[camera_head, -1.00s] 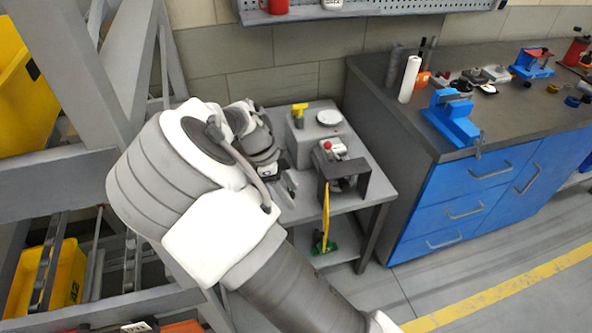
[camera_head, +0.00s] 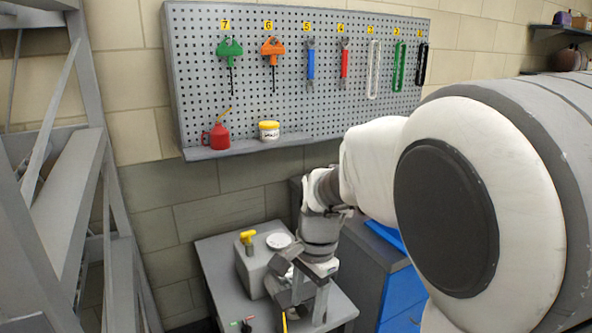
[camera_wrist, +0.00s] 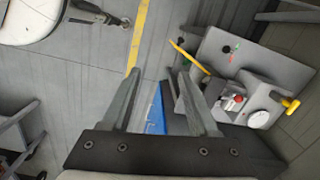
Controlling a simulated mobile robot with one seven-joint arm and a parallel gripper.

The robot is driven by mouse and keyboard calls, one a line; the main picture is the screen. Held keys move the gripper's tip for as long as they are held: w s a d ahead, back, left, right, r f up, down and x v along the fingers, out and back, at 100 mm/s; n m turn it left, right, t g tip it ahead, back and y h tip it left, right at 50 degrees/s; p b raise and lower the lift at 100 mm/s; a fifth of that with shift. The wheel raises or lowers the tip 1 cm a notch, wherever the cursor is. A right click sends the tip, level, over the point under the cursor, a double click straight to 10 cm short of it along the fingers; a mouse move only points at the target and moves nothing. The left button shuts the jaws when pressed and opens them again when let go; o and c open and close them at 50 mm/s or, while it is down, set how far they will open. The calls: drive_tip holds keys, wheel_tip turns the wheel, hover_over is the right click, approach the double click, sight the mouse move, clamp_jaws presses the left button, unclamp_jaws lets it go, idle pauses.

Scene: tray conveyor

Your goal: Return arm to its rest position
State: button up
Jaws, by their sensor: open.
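My gripper (camera_head: 297,280) is in the lower middle of the head view, in front of and above the small grey table (camera_head: 217,262). My arm comes in from the right and fills much of that side. In the wrist view my gripper (camera_wrist: 160,88) has its two fingers apart with nothing between them. The table (camera_wrist: 222,45) shows to the right of the fingers there, with a grey box, a yellow-handled item (camera_wrist: 290,104) and a white disc (camera_wrist: 259,119) on it.
A pegboard (camera_head: 300,75) with numbered tools hangs on the wall; a red oil can (camera_head: 216,136) and a yellow-lidded tub (camera_head: 269,130) stand on its shelf. A grey rack (camera_head: 75,190) is at left. A blue cabinet (camera_head: 400,297) is partly hidden behind my arm.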

drive_tip(key=s+d+r+n+t, duration=0.3)
drive_tip(key=s+d+r+n, duration=0.2)
drive_tip(key=s+d, duration=0.1)
drive_tip(key=s+d+r+n+t+h, duration=0.1)
drive_tip(key=s+d+r+n+t, duration=0.1)
drive_tip(key=s+d+r+n, duration=0.3)
drive_tip(key=s+d, duration=0.1)
drive_tip(key=s, duration=0.3)
drive_tip(key=shift+s+t, duration=0.2)
drive_tip(key=shift+t, duration=0.2)
drive_tip(key=shift+a, duration=0.1)
